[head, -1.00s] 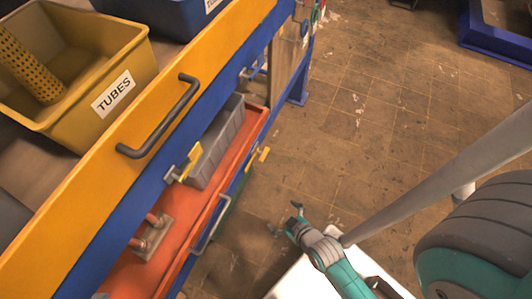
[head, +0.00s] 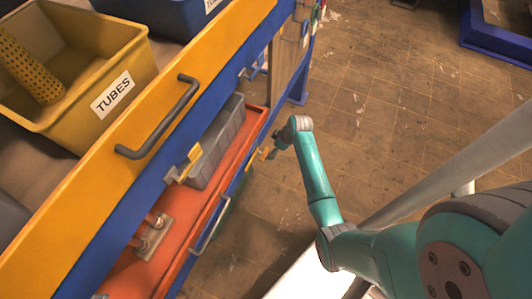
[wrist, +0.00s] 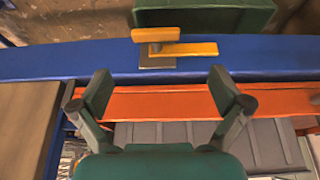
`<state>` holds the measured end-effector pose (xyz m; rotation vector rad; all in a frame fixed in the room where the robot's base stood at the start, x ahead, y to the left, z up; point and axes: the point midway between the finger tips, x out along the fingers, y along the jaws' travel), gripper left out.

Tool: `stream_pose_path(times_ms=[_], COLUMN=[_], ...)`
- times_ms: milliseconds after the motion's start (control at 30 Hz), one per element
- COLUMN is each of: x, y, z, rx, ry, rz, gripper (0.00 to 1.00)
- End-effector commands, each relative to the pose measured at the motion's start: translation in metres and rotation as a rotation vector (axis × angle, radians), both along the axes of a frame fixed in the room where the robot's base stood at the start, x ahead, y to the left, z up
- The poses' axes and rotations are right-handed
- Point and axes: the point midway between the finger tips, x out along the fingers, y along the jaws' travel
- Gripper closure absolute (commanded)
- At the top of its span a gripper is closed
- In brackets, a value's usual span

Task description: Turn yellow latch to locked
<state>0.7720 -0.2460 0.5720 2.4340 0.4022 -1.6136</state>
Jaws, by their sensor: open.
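A yellow latch (wrist: 188,49) sits on a grey mount on the blue rail (wrist: 90,62) in the wrist view. Its handle lies along the rail, pointing right. My gripper (wrist: 161,88) is open and empty, with its two fingers spread either side of the latch's line and not touching it. In the head view the same latch (head: 265,153) shows at the edge of the orange drawer, with my gripper (head: 274,155) close beside it. A second yellow latch (head: 190,163) is on the upper blue beam.
A grey bin (head: 217,145) stands in the orange drawer (head: 190,238). A bar handle (head: 211,226) projects from the drawer front. A green box (wrist: 205,14) lies beyond the rail. A yellow tubes bin (head: 75,75) is on the bench.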

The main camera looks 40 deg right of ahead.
Motion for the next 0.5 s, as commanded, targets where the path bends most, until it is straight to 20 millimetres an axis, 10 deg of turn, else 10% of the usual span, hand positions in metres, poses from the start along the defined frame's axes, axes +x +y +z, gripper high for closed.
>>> stream_pose_path(times_ms=[500], x=[0.024], y=[-0.001], z=[-0.043], rx=[0.011], ry=[0.011], rz=[0.016], gripper=[0.00])
